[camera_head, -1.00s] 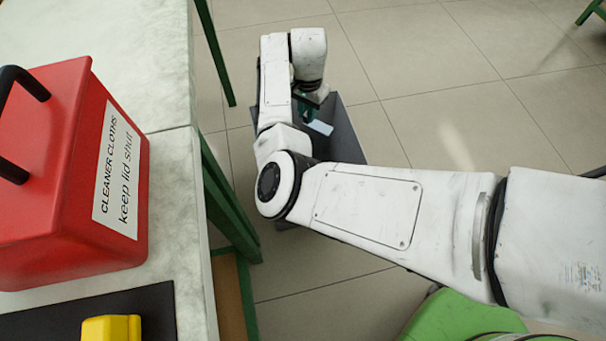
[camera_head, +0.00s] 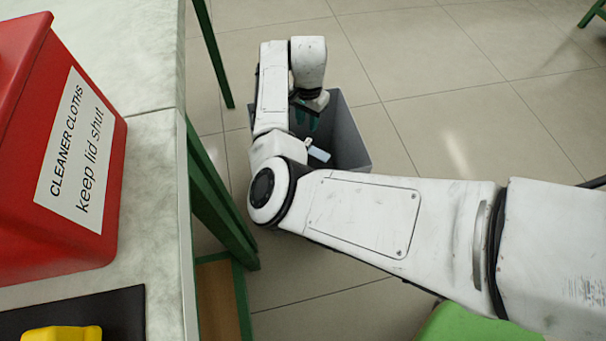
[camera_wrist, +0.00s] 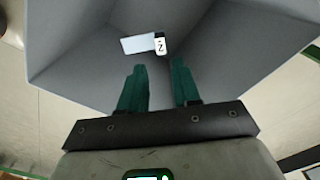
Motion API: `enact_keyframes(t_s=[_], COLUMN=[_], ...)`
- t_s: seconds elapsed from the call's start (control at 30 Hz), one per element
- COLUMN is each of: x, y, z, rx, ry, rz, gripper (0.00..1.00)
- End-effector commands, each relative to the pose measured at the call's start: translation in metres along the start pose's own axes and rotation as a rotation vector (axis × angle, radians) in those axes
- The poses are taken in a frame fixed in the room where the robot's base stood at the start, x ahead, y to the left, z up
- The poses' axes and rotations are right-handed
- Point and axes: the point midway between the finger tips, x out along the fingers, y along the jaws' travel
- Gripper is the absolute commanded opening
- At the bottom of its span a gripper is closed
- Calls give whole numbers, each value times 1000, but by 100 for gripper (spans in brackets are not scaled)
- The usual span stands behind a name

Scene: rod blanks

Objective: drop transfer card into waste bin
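The transfer card (camera_head: 319,154) is a small pale blue piece with a white and black tag end. It is inside the grey waste bin (camera_head: 350,135), below my gripper (camera_head: 307,118). In the wrist view the card (camera_wrist: 137,44) lies apart from and beyond my two green fingertips (camera_wrist: 158,66), within the walls of the bin (camera_wrist: 75,48). My gripper is open and empty, pointing down into the bin mouth. I cannot tell whether the card rests on the bin's floor or is still falling. My arm hides part of the bin.
A pale worktop (camera_head: 160,160) on green legs stands at the left of the bin. On it are a red lidded box (camera_head: 110,150) labelled for cleaner cloths, a dark mat (camera_head: 125,312) and a yellow object (camera_head: 62,334). Tiled floor (camera_head: 440,120) is clear to the right.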

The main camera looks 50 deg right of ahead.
Motion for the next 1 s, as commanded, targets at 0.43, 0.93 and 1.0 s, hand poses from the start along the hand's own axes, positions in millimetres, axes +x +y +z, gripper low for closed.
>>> enact_keyframes(t_s=[0.43, 0.93, 1.0], x=[-3, -86, -95], y=[0, 0, 0], z=[0, 0, 0], rx=[0, 1, 1], ry=[0, 2, 0], rz=[0, -1, 0], gripper=[48, 48, 48])
